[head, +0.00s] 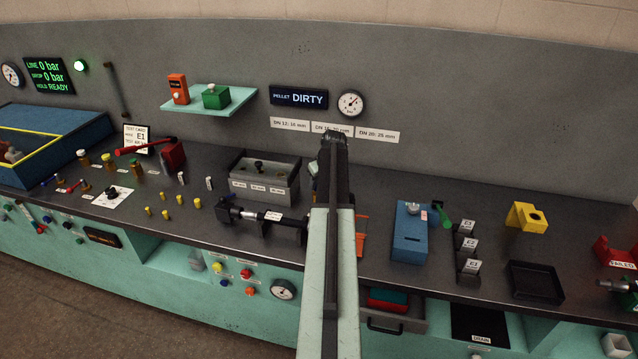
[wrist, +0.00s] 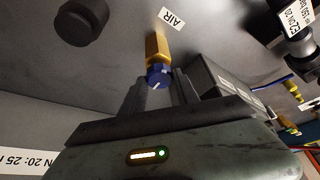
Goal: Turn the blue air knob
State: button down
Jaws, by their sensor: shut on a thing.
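The blue air knob (wrist: 157,77) shows in the wrist view, on the end of a brass fitting (wrist: 158,47) by a white label (wrist: 171,19) reading AIR. It has a small white mark on its face. My gripper (wrist: 158,88) has one finger on each side of the knob and is shut on it. In the head view my arm covers the knob, and my fingertips cannot be made out there.
A dark round part (wrist: 82,22) stands out near the knob in the wrist view. In the head view, a grey bin (head: 264,178) stands left of my arm and a blue box (head: 409,232) right of it. A sign (head: 299,97) reads PELLET DIRTY.

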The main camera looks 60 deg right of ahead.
jog(key=shift+w, duration=0.1)
jog(key=c, duration=0.9)
grip_release()
jog(key=p+v, duration=0.7)
jog(key=v, duration=0.1)
jog(key=shift+f, duration=0.15)
